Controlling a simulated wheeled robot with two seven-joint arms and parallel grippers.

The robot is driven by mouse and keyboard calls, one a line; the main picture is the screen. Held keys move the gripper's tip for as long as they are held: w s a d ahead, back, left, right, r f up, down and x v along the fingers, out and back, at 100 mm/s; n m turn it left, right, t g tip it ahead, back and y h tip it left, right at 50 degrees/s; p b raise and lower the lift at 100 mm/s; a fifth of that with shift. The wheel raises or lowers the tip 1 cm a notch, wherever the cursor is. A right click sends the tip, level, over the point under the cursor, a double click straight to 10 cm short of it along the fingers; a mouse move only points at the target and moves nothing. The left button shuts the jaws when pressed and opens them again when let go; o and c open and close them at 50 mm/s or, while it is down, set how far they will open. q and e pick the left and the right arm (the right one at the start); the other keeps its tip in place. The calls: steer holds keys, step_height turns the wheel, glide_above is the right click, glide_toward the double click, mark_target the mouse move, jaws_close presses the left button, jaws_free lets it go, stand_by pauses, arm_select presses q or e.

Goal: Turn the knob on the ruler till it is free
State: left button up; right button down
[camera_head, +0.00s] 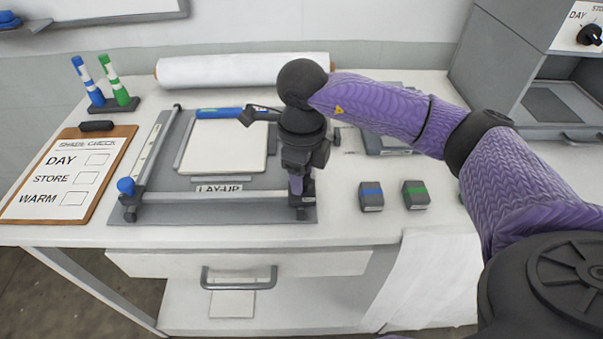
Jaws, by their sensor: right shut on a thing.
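The lay-up board (226,183) lies on the table with a pale sheet on it. A grey ruler bar (215,196) runs across its front edge. A blue knob (126,186) stands at the bar's left end. My right gripper (300,202) points down at the bar's right end, shut on a knob there; its fingers hide most of that knob. A small purplish piece shows between the fingers. My left gripper is out of view.
A clipboard (70,172) lies at the left, with blue and green markers (108,82) behind it. A white roll (235,69) lies at the back. A drawer (240,264) is below.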

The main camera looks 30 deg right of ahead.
steer(key=shift+n+b, duration=0.5)
steer(key=shift+n, duration=1.8)
steer(key=shift+c, duration=1.1)
jaws_free()
step_height(320, 180, up, 10)
steer(key=p, duration=0.2)
steer(key=shift+f, duration=0.1)
